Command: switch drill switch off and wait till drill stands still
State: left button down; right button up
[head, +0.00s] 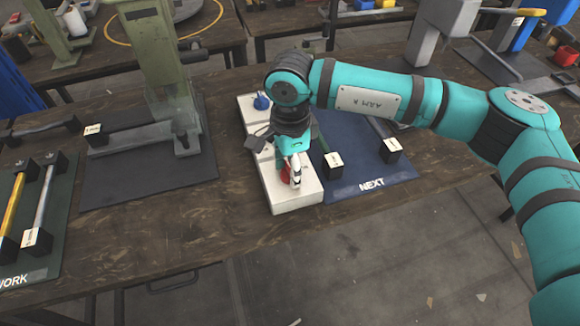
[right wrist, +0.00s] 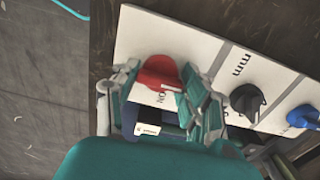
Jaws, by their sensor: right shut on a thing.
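A white switch panel (head: 298,200) lies on the wooden bench, and it also fills much of the right wrist view (right wrist: 150,30). A red knob (right wrist: 158,73) sits at its near end, beside a partly covered label reading "ON". It also shows in the head view (head: 286,172). A black knob (right wrist: 246,101) and a blue knob (right wrist: 303,116) sit further along the panel; the blue one also shows in the head view (head: 261,101). My right gripper (head: 292,170) points down over the near end, shut on the red knob. The drill is not clearly identifiable. My left gripper is out of view.
A dark blue mat marked "NEXT" (head: 371,184) lies right of the panel with black blocks on it. A green press (head: 160,60) stands to the left on a dark plate (head: 150,178). Yellow and grey bars lie far left. The bench front is clear.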

jog(key=o, duration=1.2)
jog(key=shift+c, duration=0.2)
notch_tip(320, 180, up, 12)
